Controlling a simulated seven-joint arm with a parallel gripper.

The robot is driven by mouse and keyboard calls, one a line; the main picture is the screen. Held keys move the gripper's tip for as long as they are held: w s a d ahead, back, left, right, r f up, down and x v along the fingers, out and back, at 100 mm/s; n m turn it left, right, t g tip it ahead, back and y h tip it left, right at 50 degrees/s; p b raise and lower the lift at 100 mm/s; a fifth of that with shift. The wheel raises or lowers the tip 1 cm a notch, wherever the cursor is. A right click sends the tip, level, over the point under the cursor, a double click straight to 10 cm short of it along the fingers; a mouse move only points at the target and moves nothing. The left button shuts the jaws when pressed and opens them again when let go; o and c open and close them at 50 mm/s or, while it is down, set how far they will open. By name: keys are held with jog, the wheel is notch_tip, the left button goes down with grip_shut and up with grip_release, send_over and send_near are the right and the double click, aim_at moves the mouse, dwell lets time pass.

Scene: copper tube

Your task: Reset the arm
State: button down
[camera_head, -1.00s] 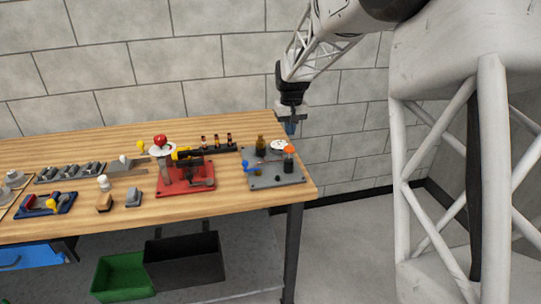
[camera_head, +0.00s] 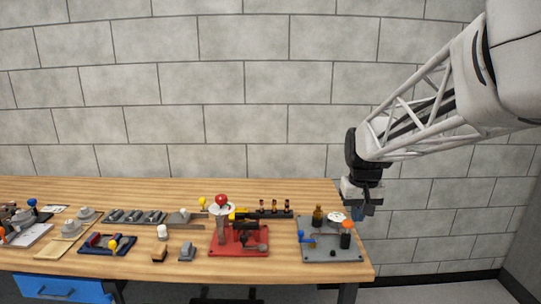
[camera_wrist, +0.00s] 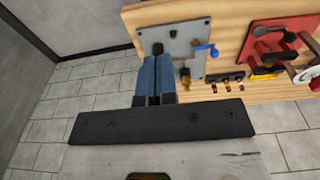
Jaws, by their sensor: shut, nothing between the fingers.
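My gripper (camera_head: 370,207) is at the right end of the workbench in the head view, raised above the bench's right edge and touching nothing that I can see. In the wrist view its two blue fingers (camera_wrist: 155,78) lie together, shut and empty. The same plate (camera_wrist: 165,38) shows beyond the fingers in the wrist view. No copper tube can be clearly made out.
Several tools and small blocks fill the wooden bench (camera_head: 210,268) further left. A block wall stands behind. Open floor lies right of the bench.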

jog(key=s+a+f, duration=0.1)
jog(key=s, duration=1.3)
jog(key=s+a+f+t, duration=0.1)
jog(key=s+a, duration=0.1)
jog(key=s, duration=1.2)
jog(key=shift+s+a+t, duration=0.15)
jog(key=shift+a+t, duration=0.05)
jog(key=shift+t, duration=0.1)
